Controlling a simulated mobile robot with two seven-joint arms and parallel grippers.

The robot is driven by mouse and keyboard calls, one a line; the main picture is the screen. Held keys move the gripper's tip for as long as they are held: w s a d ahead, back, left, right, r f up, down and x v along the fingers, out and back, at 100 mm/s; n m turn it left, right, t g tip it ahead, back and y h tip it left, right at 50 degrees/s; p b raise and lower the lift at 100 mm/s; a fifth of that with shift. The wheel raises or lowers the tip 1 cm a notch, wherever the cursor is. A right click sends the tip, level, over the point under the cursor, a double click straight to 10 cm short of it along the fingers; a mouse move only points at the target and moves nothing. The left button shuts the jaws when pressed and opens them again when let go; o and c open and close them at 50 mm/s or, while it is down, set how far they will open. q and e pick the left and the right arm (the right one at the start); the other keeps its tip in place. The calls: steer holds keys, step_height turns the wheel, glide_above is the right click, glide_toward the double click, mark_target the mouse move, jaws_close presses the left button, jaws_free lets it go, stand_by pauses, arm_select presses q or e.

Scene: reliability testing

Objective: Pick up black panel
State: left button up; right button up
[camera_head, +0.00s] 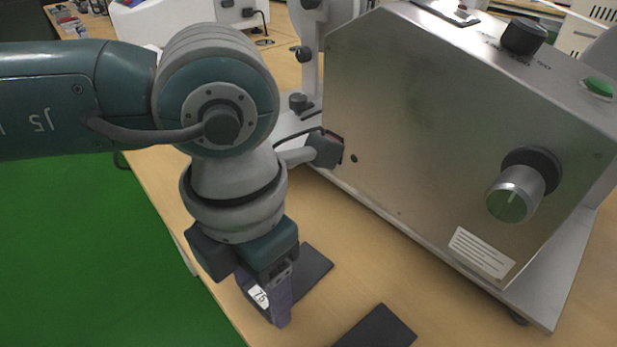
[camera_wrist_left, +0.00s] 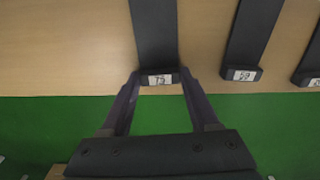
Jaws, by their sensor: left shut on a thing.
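My left gripper (camera_head: 268,296) points down at the table's front edge in the head view. In the left wrist view, its two fingers (camera_wrist_left: 160,82) close on the labelled end of a black panel (camera_wrist_left: 155,35), one finger at each side. The white label appears to read 75. In the head view the same panel (camera_head: 312,270) lies partly hidden behind the gripper. Another black panel (camera_head: 380,330) lies to its right. The left wrist view also shows a panel labelled 59 (camera_wrist_left: 252,35) and a further panel cut off at the right edge. My right gripper is not in view.
A large grey metal machine (camera_head: 430,130) with a knob (camera_head: 515,192) stands on the wooden table (camera_head: 350,235) behind the panels. Green floor (camera_head: 80,250) lies beyond the table's edge. Small items (camera_head: 72,25) sit at the far left back.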

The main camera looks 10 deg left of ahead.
arm_select(q)
steer(key=shift+c, duration=1.3)
steer(key=shift+r, duration=0.1)
arm_select(e)
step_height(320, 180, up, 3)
steer(key=p, duration=0.3)
arm_select(q)
step_height(320, 180, up, 20)
steer(key=shift+f, duration=0.25)
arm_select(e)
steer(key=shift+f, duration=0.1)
